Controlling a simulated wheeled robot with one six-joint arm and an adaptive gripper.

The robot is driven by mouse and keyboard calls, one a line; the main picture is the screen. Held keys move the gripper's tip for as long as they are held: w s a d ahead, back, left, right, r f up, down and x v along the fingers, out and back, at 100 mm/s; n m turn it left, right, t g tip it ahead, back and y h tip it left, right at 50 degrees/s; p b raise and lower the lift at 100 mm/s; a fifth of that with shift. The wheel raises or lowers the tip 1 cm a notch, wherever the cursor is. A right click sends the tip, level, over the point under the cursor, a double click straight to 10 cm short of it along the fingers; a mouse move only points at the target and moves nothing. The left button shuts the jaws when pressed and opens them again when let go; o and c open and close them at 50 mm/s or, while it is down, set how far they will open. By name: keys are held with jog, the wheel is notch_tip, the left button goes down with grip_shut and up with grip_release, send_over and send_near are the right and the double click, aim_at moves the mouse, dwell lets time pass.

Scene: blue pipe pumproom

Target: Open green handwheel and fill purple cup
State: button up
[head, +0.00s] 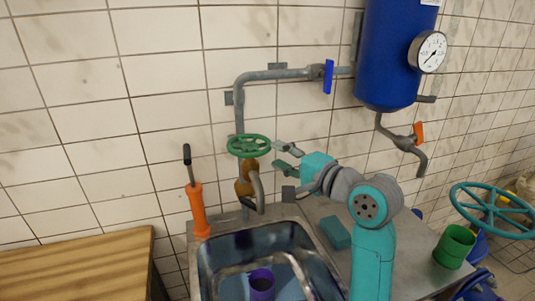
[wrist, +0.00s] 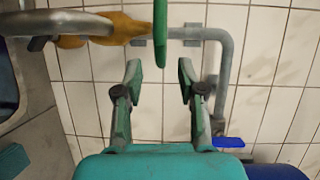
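The green handwheel (head: 249,146) sits on the brass-coloured valve (head: 243,186) above the sink. In the wrist view the handwheel (wrist: 160,28) shows edge-on, with its near rim between the fingertips, apart from both fingers. My gripper (head: 281,157) is open and empty just right of the wheel in the head view; its spread fingers also show in the wrist view (wrist: 159,64). The purple cup (head: 262,282) stands upright in the sink (head: 226,243), with its opening up. The grey tap spout (head: 258,189) curves down from the valve. No water stream shows.
A blue lever (head: 328,76) is on the upper pipe, and an orange lever (head: 418,133) is below the blue tank (head: 388,50). An orange tool (head: 197,208) stands left of the sink. A teal sponge (head: 335,232) and green cup (head: 454,246) are on the counter.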

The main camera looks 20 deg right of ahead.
aim_at(269, 150)
jog(key=shift+x, duration=2.55)
grip_shut()
